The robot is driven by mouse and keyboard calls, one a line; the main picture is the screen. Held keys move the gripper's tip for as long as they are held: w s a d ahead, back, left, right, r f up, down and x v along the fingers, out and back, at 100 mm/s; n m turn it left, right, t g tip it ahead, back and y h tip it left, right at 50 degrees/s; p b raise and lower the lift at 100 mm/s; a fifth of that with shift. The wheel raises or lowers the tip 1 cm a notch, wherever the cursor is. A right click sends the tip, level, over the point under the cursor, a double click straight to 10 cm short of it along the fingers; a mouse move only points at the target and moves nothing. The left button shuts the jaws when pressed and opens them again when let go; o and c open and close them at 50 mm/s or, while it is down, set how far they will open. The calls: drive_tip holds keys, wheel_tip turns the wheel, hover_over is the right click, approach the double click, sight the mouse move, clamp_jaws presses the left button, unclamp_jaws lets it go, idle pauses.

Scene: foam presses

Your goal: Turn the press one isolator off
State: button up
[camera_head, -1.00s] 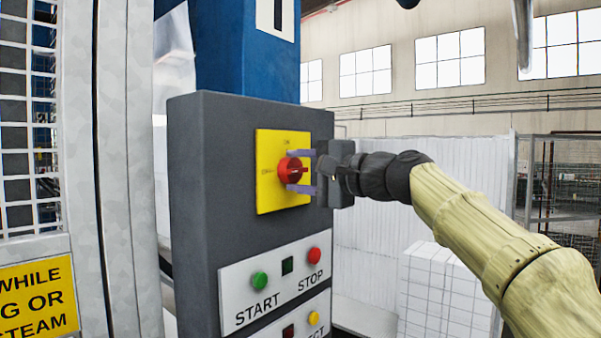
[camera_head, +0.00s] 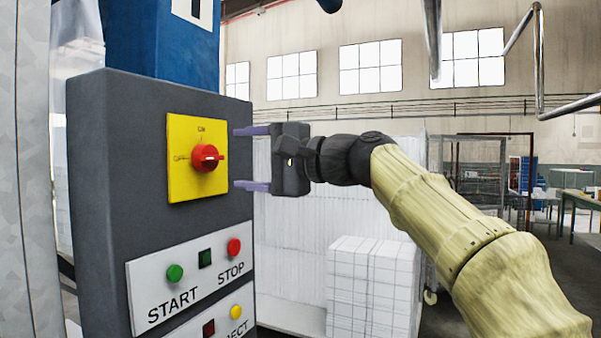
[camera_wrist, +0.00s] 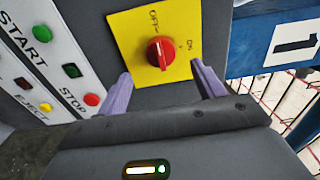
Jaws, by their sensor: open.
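The isolator is a red rotary knob (camera_head: 206,158) on a yellow plate (camera_head: 183,185), set in a dark grey control box (camera_head: 110,170). ON is printed at the plate's top and OFF at its left. The knob's bar lies level, in line with the OFF mark. In the wrist view the knob (camera_wrist: 160,52) shows beyond the fingers, its bar in line with OFF. My gripper (camera_head: 238,158) is open and empty, to the right of the knob and apart from it. Its two purple fingers point toward the plate, one above the other.
Below the plate, a white panel has a green START button (camera_head: 175,273), a red STOP button (camera_head: 234,247) and a yellow EJECT button (camera_head: 236,312). A blue press column (camera_head: 160,45) stands behind; a "1" sign (camera_wrist: 292,46) is on blue. White blocks (camera_head: 372,285) stand at right.

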drive_tip(key=b+v, duration=0.2)
drive_tip(key=v, duration=0.8)
drive_tip(key=shift+b, duration=0.35)
drive_tip(key=w+d+f+m+h, duration=0.1)
drive_tip(key=w+d+f+h, duration=0.15)
drive_tip(key=f, duration=0.85)
drive_tip(key=w+d+f+m+h, duration=0.15)
drive_tip(key=f+h, duration=0.25)
drive_tip(key=f, duration=0.8)
drive_tip(key=w+d+f+h, duration=0.3)
drive_tip(key=f+h, duration=0.1)
drive_tip(key=f, duration=0.7)
drive_tip(key=s+d+f+n+g+h, duration=0.15)
drive_tip(key=s+d+f, duration=0.25)
drive_tip(key=s+f, duration=0.4)
drive_tip(key=s+d+f+n+g+h, duration=0.1)
drive_tip(key=s+d+f+n+h, duration=0.3)
drive_tip(key=f, duration=0.6)
drive_tip(key=s+d+f+n+g+h, duration=0.1)
drive_tip(key=s+d+f+g, duration=0.15)
drive_tip(key=s+f, duration=0.6)
wheel_tip(320, 180, up, 12)
drive_tip(key=p, duration=1.2)
drive_tip(key=shift+w+f+t, duration=0.2)
drive_tip(key=shift+t, duration=0.2)
